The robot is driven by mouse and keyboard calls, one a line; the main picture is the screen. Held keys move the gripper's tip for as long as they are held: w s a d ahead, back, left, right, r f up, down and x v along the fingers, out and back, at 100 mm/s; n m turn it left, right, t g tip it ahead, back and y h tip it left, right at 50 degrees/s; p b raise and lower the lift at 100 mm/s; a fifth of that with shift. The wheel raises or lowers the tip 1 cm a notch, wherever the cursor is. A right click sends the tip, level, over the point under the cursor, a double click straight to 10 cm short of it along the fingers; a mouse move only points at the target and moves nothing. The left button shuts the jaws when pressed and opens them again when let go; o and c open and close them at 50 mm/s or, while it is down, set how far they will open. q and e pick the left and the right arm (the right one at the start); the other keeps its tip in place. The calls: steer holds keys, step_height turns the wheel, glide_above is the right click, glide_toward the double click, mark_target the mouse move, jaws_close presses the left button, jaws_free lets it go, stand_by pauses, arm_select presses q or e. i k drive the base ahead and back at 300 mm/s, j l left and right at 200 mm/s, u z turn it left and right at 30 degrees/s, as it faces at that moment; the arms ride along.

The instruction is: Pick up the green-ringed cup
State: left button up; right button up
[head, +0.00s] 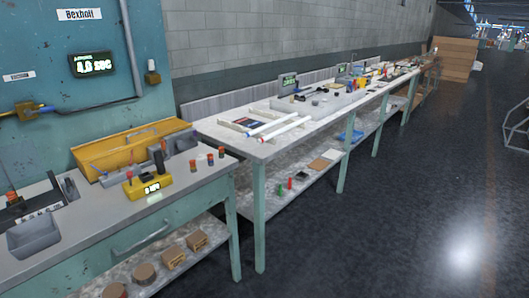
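I cannot make out a cup with a clear green ring in the head view. Three small dark cylinders with orange or red tops stand in a row near the right end of the near bench: a left one (194,166), a middle one (210,161) and a right one (222,153). They are too small to tell whether any is a cup. Neither of my grippers is in view.
The near bench (85,225) holds a yellow device (148,187), an open yellow case (130,148) and a grey tray (33,236). A long white-topped bench (235,140) with glass tubes (285,132) continues beyond. Dark floor (400,220) is clear at right.

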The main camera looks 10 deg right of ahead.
mark_target(220, 152)
steer(key=i+l+u, duration=0.15)
steer(key=u, duration=0.7)
steer(key=i+l+u, duration=0.2)
steer(key=l, duration=0.2)
steer(key=i+l+u, duration=0.1)
steer(key=l+u, duration=0.15)
steer(key=l, duration=0.15)
steer(key=i+l+u, duration=0.2)
steer(key=l, duration=0.25)
steer(key=l+u, duration=0.2)
steer(key=l, duration=0.2)
